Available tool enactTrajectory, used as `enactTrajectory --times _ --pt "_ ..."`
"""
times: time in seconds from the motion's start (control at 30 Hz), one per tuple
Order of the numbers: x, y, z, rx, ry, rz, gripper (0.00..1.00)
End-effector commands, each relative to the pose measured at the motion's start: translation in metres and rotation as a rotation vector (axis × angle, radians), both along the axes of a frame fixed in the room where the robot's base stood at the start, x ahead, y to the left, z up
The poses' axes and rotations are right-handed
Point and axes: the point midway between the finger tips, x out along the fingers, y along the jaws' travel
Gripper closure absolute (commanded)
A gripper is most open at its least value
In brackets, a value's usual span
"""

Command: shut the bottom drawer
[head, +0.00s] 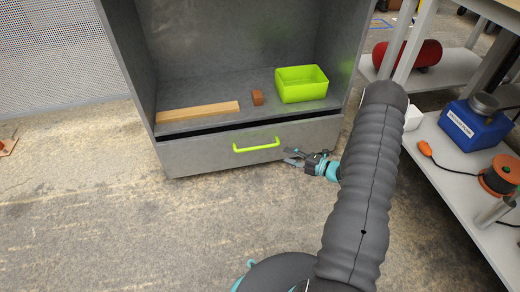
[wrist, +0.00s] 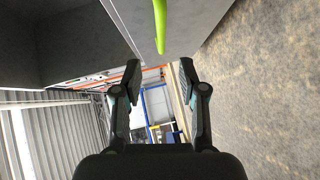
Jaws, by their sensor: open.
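The bottom drawer (head: 215,152) is a grey front at the base of a grey cabinet in the head view. A dark gap runs along its top edge, so it stands slightly out. Its lime-green handle (head: 256,146) is a horizontal bar; it also shows at the top of the wrist view (wrist: 160,25). My gripper (head: 290,156) is open and empty, just right of the handle and close to the drawer front. In the wrist view the two fingers (wrist: 159,68) are spread apart below the handle's end. I cannot tell whether a finger touches the drawer.
A shelf unit (head: 455,190) with a blue box (head: 474,125) stands at the right. The concrete floor in front is clear.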

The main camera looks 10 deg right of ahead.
Motion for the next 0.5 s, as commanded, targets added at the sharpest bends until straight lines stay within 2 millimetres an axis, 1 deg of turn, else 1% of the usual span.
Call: enactTrajectory --times 0.07,0.17,0.27,0.5 --pt "-0.002 0.002 -0.004 0.007 -0.008 0.009 0.59" --pt "0.003 0.008 -0.005 0.009 -0.012 0.012 0.59" --pt "0.012 0.018 -0.007 0.009 -0.011 0.013 0.59" --pt "0.042 0.049 -0.013 0.008 -0.011 0.013 0.59"
